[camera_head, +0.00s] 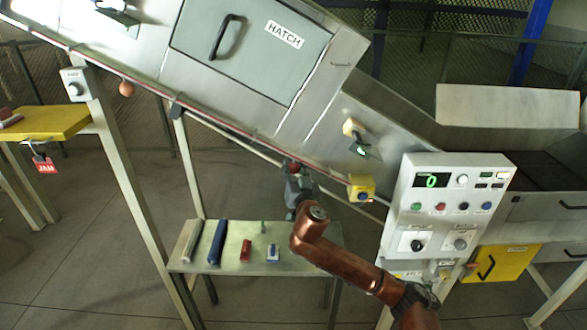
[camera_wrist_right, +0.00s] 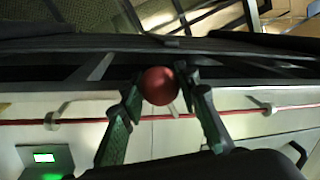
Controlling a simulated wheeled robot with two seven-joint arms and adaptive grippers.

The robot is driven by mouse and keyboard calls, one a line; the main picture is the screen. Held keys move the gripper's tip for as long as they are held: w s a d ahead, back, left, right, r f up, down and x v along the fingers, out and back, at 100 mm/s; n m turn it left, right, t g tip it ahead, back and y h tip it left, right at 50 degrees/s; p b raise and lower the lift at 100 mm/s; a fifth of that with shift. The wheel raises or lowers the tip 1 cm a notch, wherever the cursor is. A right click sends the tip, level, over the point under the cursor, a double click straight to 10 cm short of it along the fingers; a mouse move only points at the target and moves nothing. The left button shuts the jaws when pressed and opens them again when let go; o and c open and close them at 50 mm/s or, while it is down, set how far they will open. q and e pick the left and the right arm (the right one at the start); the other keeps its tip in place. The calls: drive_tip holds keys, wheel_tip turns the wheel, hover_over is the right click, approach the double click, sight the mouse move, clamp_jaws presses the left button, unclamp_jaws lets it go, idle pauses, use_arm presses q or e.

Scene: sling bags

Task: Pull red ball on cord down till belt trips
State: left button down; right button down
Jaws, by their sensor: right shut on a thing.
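The red ball (camera_wrist_right: 158,86) sits between the two green-padded fingers of my right gripper (camera_wrist_right: 161,100) in the right wrist view. In the head view my right gripper (camera_head: 294,172) is up against the lower edge of the sloping conveyor (camera_head: 253,128), shut on the ball, which it mostly hides. A thin red cord (camera_head: 222,128) runs along that edge; it also shows behind the fingers in the wrist view (camera_wrist_right: 222,112). The control panel (camera_head: 452,190) shows a green 0 (camera_head: 431,181). My left gripper is not in view.
A second, orange-red ball (camera_head: 126,88) hangs near the cord at upper left. A yellow box (camera_head: 361,187) is right of my gripper. Below is a low shelf (camera_head: 212,262) with several small items. A metal leg (camera_head: 130,180) stands left.

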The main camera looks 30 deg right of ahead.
drive_tip(key=shift+f, duration=0.15)
wheel_tip(320, 180, down, 4)
drive_tip(key=b, duration=0.3)
drive_tip(key=c, duration=1.4)
unclamp_jaws()
drive_tip(key=shift+c, duration=0.2)
drive_tip(key=shift+s, duration=0.15)
drive_tip(key=v, duration=1.1)
drive_tip(key=shift+s+a, duration=0.15)
drive_tip(key=shift+s, duration=0.25)
